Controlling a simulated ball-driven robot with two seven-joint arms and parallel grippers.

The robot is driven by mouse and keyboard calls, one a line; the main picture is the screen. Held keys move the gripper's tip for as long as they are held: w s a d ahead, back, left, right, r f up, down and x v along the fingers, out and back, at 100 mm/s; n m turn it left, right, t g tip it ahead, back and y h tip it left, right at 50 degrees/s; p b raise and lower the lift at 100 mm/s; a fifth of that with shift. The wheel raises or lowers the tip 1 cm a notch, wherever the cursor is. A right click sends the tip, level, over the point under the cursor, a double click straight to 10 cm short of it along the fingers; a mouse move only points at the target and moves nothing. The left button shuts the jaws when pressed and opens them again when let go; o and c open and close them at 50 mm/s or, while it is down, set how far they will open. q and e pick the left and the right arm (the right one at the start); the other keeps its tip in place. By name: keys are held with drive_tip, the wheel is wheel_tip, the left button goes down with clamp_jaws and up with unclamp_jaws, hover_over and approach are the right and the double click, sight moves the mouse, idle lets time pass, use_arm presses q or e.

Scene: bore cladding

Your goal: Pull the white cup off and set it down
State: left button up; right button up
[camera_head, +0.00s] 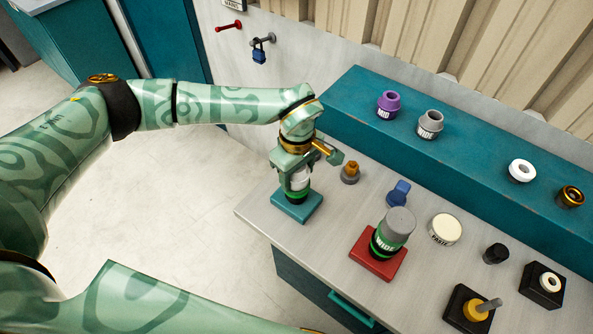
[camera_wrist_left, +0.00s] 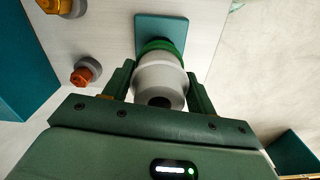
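The white cup (camera_head: 299,180) sits on a green part (camera_head: 294,196) on the teal base (camera_head: 297,209) at the left end of the bench. In the left wrist view, the cup (camera_wrist_left: 158,82) shows a dark opening facing the camera, and the green ring (camera_wrist_left: 160,47) lies behind it. My left gripper (camera_wrist_left: 160,78) has one finger on each side of the cup, very close to it. I cannot tell if the fingers press on it. In the head view, my left gripper (camera_head: 295,170) covers much of the cup. My right gripper is out of view.
A red base (camera_head: 365,265) holds a green part marked WIDE under a grey cup (camera_head: 400,220). A blue part (camera_head: 398,194), an orange-topped knob (camera_head: 350,173) and a cream PASTE tin (camera_head: 445,229) stand nearby. The teal shelf (camera_head: 460,150) behind bears several rings and cups.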

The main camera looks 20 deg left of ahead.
use_arm(q)
drive_tip(key=c, duration=0.7)
drive_tip(key=shift+r+p, duration=2.6)
drive_tip(key=shift+r, duration=0.85)
drive_tip(key=shift+c, duration=0.2)
drive_tip(key=shift+r, duration=0.1)
drive_tip(key=shift+r+p, duration=1.55)
drive_tip(key=shift+r, duration=0.3)
